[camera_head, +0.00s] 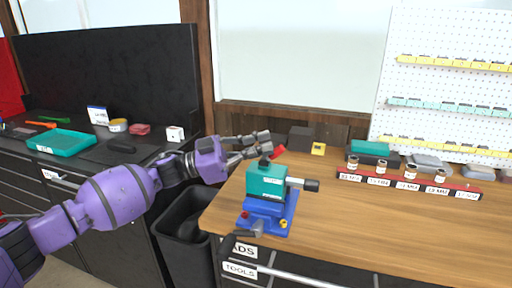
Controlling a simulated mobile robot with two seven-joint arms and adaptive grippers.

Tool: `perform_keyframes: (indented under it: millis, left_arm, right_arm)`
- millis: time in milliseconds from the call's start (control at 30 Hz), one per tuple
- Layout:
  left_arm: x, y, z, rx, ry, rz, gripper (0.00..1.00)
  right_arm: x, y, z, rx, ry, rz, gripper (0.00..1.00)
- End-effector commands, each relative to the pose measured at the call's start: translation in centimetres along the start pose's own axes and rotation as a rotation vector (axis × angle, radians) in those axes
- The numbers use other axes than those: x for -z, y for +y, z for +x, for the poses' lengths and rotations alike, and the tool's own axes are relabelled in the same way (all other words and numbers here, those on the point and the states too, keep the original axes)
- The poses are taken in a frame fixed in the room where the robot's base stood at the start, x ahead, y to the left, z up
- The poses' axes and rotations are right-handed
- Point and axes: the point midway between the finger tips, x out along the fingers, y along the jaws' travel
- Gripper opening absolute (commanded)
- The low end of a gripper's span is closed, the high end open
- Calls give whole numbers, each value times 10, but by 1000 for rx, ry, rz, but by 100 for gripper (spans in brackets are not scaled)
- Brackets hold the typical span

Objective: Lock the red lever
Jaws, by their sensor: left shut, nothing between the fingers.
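A small red piece (278,150), which looks like the red lever, shows just right of my left gripper, above a teal block (266,181). The block stands on a blue base (268,212) near the workbench's left front corner. My left gripper (264,143) is shut and empty, over the top of the block, beside the red piece. I cannot tell whether they touch. The gripper and a dark knob below it hide where the red piece joins on. My right gripper is not in view.
A black-ended rod (311,185) juts right from the block. A dark handle (229,243) sticks out at the front edge. A red rack with jars (409,186) stands at the back right of the wooden bench (400,228). The bench's middle is clear.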

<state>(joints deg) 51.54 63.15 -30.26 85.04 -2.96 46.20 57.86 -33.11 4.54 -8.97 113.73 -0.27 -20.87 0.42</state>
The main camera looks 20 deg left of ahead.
Motion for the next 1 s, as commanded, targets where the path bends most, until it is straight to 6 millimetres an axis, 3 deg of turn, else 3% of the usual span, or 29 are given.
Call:
perform_keyframes:
  millis: [500, 867, 1000]
  left_arm:
    - [-6, 13, 23, 0, 4, 1, 0]
    - [-10, 16, 25, 0, 2, 1, 0]
    - [-1, 15, 26, 0, 3, 4, 0]
  right_arm:
    - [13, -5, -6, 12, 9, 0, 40]
    - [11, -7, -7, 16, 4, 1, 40]
    - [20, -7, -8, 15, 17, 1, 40]
